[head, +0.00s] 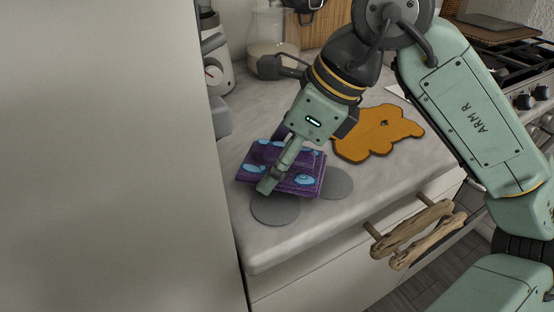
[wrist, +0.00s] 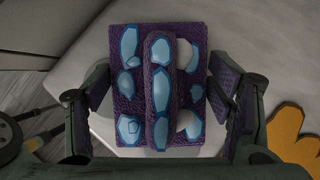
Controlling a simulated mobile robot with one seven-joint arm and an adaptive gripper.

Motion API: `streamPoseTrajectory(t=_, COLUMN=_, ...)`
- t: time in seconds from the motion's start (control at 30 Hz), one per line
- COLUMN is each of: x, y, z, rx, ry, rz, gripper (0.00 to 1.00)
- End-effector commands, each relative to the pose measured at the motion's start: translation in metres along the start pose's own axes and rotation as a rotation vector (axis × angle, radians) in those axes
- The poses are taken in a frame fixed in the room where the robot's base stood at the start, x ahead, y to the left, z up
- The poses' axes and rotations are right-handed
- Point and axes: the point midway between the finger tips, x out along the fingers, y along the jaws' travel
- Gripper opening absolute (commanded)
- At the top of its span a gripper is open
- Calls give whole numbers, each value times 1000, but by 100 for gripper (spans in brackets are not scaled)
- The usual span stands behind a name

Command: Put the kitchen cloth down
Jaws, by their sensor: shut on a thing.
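The kitchen cloth (head: 309,161) is purple with light blue patches and looks folded. In the head view it is at or just above the pale countertop, overlapping two grey discs; I cannot tell whether it touches them. My gripper (head: 268,184) reaches down over the cloth and is shut on it. In the wrist view the cloth (wrist: 160,90) fills the space between my two fingers, with a raised fold along its middle. The cloth's underside is hidden.
The grey discs (head: 275,209) (head: 338,184) lie near the counter's front edge. An orange-brown irregular flat piece (head: 378,132) lies to the right. A glass jar (head: 268,28) stands behind. Driftwood handles (head: 412,230) stick out from the drawer fronts. A stove (head: 515,65) is at the back right.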

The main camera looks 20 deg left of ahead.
Motion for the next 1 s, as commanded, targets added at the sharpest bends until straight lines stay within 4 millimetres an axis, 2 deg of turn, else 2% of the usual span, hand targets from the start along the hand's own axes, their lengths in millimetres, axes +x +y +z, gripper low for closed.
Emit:
streamPoseTrajectory(t=0.13, x=9, y=3, z=-2, rx=0, ry=-1, rz=-1, gripper=30)
streamPoseTrajectory(t=0.9, x=23, y=4, z=-9, rx=-1, ry=5, rz=1, gripper=30)
streamPoseTrajectory(t=0.93, x=23, y=4, z=-9, rx=-1, ry=7, rz=2, gripper=76)
streamPoseTrajectory(t=1.0, x=24, y=4, z=-10, rx=-2, ry=9, rz=3, gripper=81)
